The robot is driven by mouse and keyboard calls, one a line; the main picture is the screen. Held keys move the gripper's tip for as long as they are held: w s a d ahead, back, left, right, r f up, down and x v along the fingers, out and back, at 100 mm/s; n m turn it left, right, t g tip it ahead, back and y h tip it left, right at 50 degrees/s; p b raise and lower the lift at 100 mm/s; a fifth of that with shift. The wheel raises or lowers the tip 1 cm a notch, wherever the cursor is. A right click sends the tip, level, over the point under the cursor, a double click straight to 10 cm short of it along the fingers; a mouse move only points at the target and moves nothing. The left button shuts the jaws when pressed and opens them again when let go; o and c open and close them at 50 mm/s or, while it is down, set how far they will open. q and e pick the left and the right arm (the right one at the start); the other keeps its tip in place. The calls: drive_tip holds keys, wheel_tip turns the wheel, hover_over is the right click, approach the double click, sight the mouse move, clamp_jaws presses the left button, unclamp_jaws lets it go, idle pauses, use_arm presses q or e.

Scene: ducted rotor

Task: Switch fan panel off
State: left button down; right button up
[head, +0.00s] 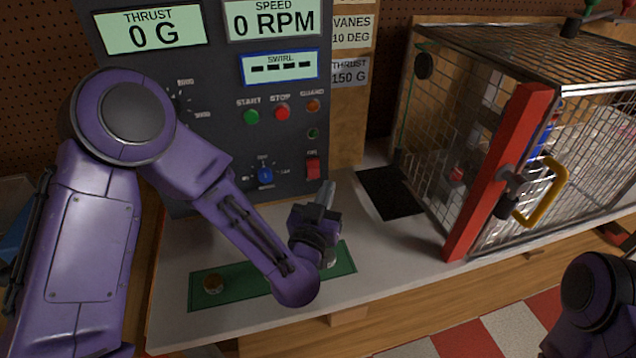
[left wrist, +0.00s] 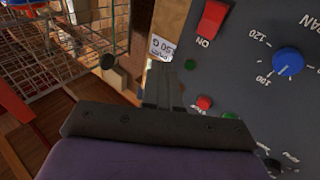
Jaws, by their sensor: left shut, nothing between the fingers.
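The dark fan panel (head: 215,130) stands upright at the back left; its displays read 0 G and 0 RPM, and the swirl display shows dashes. A red rocker switch (head: 313,168) sits at its lower right. In the left wrist view the red switch (left wrist: 212,18) has an "ON" label beside it; which way it is tipped I cannot tell. My left gripper (head: 328,186) is shut and empty, fingers pointing up, in front of and slightly right of the switch. The fingers (left wrist: 163,78) look apart from the switch in the wrist view. My right gripper is out of view.
The panel also has a green start button (head: 251,117), a red stop button (head: 282,112) and a blue knob (head: 265,176). A wire cage (head: 440,130) with a red post (head: 497,175) and yellow handle (head: 543,197) stands right. A green mat (head: 345,262) lies on the bench below my left gripper.

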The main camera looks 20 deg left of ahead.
sight(319, 169)
use_arm(q)
drive_tip(key=w+a+f+b, duration=0.1)
drive_tip(key=w+a+f, duration=0.3)
drive_tip(key=w, duration=0.2)
drive_tip(key=shift+w+a, duration=0.4)
idle(0.3)
idle(1.9)
drive_tip(key=shift+w+a+f, duration=0.2)
drive_tip(key=shift+w+a+f+b, duration=0.2)
drive_tip(key=shift+w+a+b, duration=0.05)
drive_tip(key=shift+w+b, duration=0.15)
idle(0.7)
drive_tip(key=shift+s+d, duration=0.1)
